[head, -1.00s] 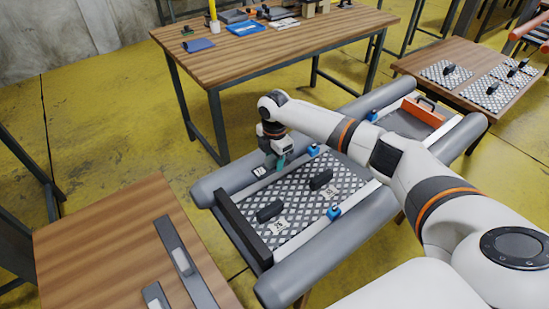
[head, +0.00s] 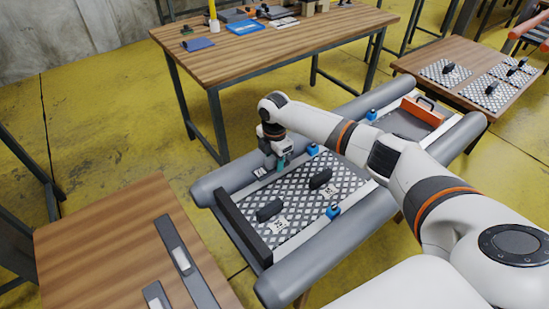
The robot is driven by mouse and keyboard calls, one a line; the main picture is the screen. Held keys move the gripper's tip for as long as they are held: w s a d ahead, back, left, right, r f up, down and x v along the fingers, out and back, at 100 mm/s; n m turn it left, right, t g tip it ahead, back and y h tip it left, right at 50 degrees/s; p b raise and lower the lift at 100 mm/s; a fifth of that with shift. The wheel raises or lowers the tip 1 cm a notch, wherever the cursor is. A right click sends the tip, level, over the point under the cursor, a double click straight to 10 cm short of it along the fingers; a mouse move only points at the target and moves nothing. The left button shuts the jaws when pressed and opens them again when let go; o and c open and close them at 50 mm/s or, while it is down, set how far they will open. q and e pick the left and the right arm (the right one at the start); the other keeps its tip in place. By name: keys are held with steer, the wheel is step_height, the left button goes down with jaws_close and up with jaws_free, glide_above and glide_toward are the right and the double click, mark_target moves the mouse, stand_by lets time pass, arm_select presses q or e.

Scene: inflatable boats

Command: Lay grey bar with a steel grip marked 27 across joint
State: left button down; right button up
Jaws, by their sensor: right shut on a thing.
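My right gripper (head: 279,163) is shut beside the far tube of the boat, low over the light strip at the edge of the floor. It appears to hold a grey bar there, mostly hidden by the hand. A small white tag (head: 261,172) with dark marks shows just left of the fingers; I cannot read its number. The patterned floor panels (head: 306,201) with black handles lie between the boat's grey tubes (head: 300,278). Their joint is hard to make out. Another grey bar (head: 194,279) with a steel grip lies on the left table. My left gripper is not in view.
Blue clips (head: 332,211) stand along the floor's edges. Wooden tables stand at left (head: 110,240), back (head: 270,50) and right.

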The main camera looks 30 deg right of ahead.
mark_target(275, 169)
steer(key=shift+f+b, duration=0.35)
steer(key=shift+f, duration=0.8)
steer(key=shift+f+b, duration=0.6)
steer(key=shift+f, duration=0.65)
stand_by(0.4)
steer(key=o, duration=1)
steer(key=shift+r, duration=0.15)
steer(key=shift+o, duration=0.6)
steer(key=shift+s+r, duration=0.1)
